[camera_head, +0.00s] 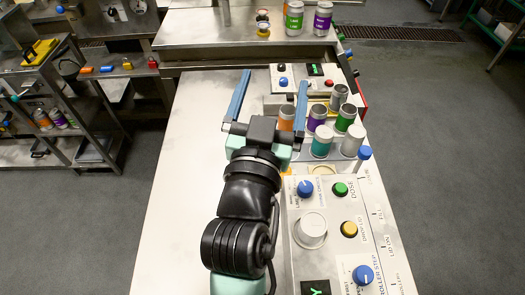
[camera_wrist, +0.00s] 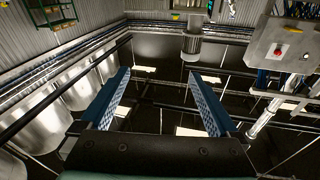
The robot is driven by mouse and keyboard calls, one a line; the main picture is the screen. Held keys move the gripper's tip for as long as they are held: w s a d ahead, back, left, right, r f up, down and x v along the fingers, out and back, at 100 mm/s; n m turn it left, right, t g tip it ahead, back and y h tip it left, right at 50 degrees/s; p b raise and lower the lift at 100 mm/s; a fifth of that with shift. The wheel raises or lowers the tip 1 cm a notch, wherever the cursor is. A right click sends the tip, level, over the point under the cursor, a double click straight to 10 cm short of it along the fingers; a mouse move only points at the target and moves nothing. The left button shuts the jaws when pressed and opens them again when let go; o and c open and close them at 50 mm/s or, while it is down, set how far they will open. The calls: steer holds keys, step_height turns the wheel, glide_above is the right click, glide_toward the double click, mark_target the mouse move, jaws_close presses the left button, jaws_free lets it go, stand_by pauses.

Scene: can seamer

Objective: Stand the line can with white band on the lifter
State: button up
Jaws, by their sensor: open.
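A pale can (camera_head: 353,141), whose band looks white, stands at the right end of the front row in the can group. My gripper (camera_head: 273,78) is to the left of and beyond this can in the head view, with its two blue fingers wide apart. The wrist view also shows my gripper (camera_wrist: 157,72) open, with nothing between the fingers and no can in sight. I cannot make out the lifter for certain; a small yellowish disc (camera_head: 323,171) shows just in front of the cans, partly hidden.
Teal (camera_head: 321,142), orange (camera_head: 287,118), purple (camera_head: 317,118) and green (camera_head: 347,118) banded cans stand close around the pale can. A blue-capped post (camera_head: 364,154) is at its right. A control panel (camera_head: 340,215) with knobs lies nearer. The worktop (camera_head: 185,180) at left is clear.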

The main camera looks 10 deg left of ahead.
steer(key=s+a+f+g, duration=0.1)
steer(key=s+f+g, duration=0.15)
steer(key=f, duration=0.55)
steer(key=s+a+f+n+g+p, duration=0.1)
steer(key=s+f, duration=0.3)
steer(key=f, duration=0.4)
steer(key=s+a+f+g, duration=0.1)
steer(key=s+f+g, duration=0.15)
steer(key=f, duration=0.55)
steer(key=shift+t, duration=0.4)
steer(key=p+x, duration=0.1)
steer(key=x, duration=0.5)
steer(key=shift+w+f, duration=0.25)
steer(key=shift+w, duration=0.05)
steer(key=shift+p+x, duration=0.75)
steer(key=shift+x, duration=1.85)
steer(key=shift+f, duration=0.15)
